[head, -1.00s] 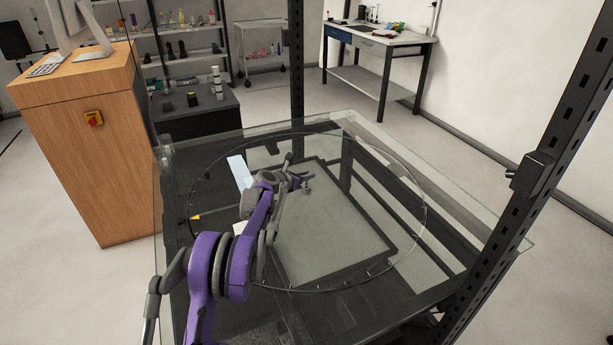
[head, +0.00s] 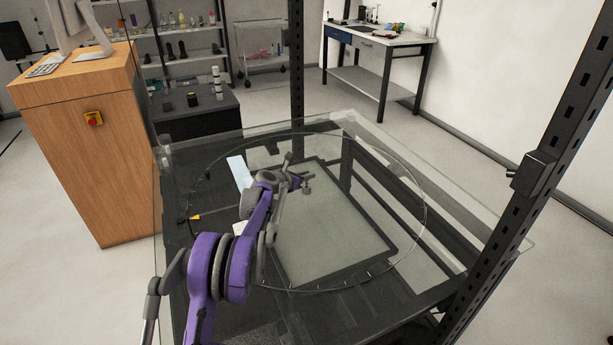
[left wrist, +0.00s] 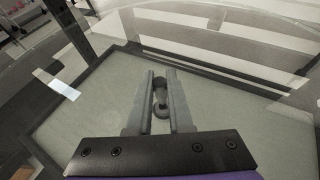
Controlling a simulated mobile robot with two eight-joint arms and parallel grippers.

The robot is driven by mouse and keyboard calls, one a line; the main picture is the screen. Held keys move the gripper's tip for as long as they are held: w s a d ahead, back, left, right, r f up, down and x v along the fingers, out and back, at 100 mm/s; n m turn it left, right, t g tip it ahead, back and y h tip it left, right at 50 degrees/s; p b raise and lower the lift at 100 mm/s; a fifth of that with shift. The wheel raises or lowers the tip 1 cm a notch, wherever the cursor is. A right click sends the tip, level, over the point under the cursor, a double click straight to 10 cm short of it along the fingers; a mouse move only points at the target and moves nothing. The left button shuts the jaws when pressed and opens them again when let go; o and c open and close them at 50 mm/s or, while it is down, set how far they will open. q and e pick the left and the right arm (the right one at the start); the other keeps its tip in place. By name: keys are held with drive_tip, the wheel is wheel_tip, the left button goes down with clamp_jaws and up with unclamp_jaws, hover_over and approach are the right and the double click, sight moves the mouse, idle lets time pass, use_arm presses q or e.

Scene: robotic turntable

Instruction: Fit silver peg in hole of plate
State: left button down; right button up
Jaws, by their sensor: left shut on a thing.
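My left gripper (head: 298,181) reaches in over the round glass turntable. In the left wrist view its two fingers (left wrist: 160,88) are closed around the small grey, silver-looking peg (left wrist: 161,111). The peg hangs between the fingers, and I cannot tell whether its lower end touches the surface. It also shows faintly below the fingertips in the head view (head: 307,189). A hole is not visible in either view. I cannot tell which flat piece is the task's plate. My right gripper is out of view.
The turntable (head: 426,206) is clear glass over a dark-framed grey panel (head: 335,235). A pale strip (head: 239,171) lies left of my gripper. A dark upright post (head: 540,160) stands at the right, another (head: 296,75) at the back. The panel's right half looks clear.

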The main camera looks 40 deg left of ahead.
sight(307, 182)
use_arm(q)
drive_tip(key=shift+f+b, duration=1.05)
drive_tip(key=shift+f, duration=0.5)
drive_tip(key=c, duration=0.8)
unclamp_jaws()
drive_tip(key=shift+o, duration=0.2)
drive_tip(key=shift+s, duration=0.1)
drive_tip(key=v, duration=1)
drive_tip(key=shift+s+r, duration=0.25)
